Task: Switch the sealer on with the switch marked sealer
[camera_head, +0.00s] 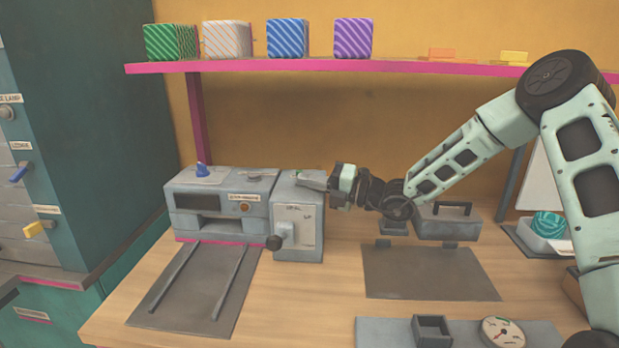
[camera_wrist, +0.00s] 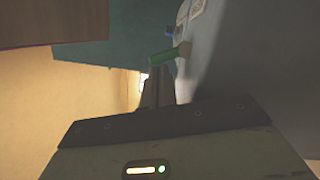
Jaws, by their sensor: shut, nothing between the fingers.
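The labels are too small to read surely, so I cannot tell which switch is marked sealer. My gripper (camera_head: 312,181) is shut and empty at the box's top. A green lever (camera_wrist: 165,56) shows just beyond my fingertips (camera_wrist: 154,80) in the wrist view; I cannot tell whether they touch.
Two rails on a dark plate (camera_head: 189,302) lie before the machine. A press-like grey block with a handle (camera_head: 447,222) stands to the right. A pink shelf (camera_head: 290,66) with striped boxes runs above. A teal cabinet (camera_head: 95,120) with labelled switches stands at left.

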